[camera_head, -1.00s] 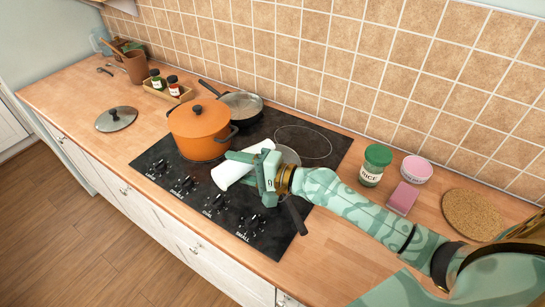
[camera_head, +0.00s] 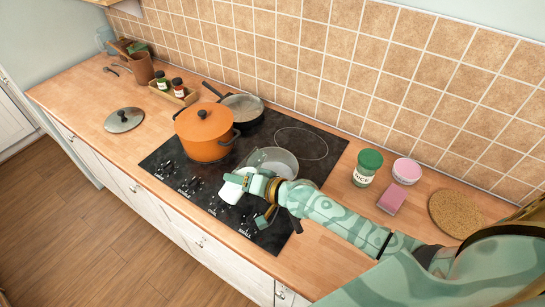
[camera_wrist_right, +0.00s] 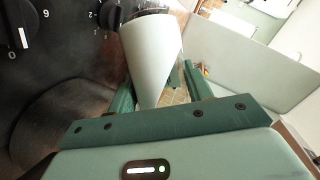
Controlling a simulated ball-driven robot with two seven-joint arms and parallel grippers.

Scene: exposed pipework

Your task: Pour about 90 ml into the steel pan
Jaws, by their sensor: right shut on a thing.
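The steel pan (camera_head: 277,160) sits on the front right of the black hob, its opening partly behind my right gripper. My right gripper (camera_head: 248,193) is shut on a plain white container (camera_head: 230,193), in front and to the left of the pan. The container is tilted and partly hidden by the jaw. In the right wrist view the white container (camera_wrist_right: 152,55) sits between the green fingers (camera_wrist_right: 160,95). I cannot see its contents or any stream. My left gripper is not in view.
An orange lidded pot (camera_head: 205,135) stands left of the pan, with a frying pan (camera_head: 241,110) behind it. A rice jar (camera_head: 367,168), a pink sponge (camera_head: 391,200) and a pink-topped tub (camera_head: 406,171) stand right of the hob. The counter front left is clear.

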